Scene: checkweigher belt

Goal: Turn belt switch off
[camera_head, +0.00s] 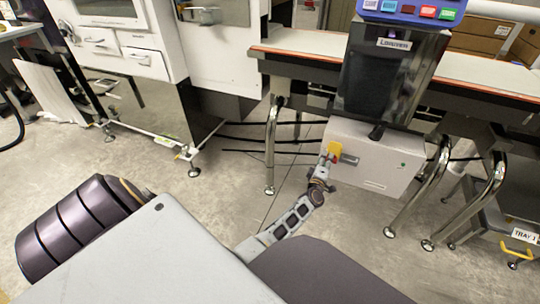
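The belt switch (335,149) is a small yellow plate with a red part, on the front of a light grey box (372,171) under the belt. The switch's exact setting is too small to read.
The conveyor belt (310,42) with an orange edge runs above the box. A dark column (384,80) carries a blue panel (410,9) with coloured buttons. Shiny metal legs (271,150) stand on both sides. A tray labelled TRAY (524,235) is at lower right. White cabinets stand left.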

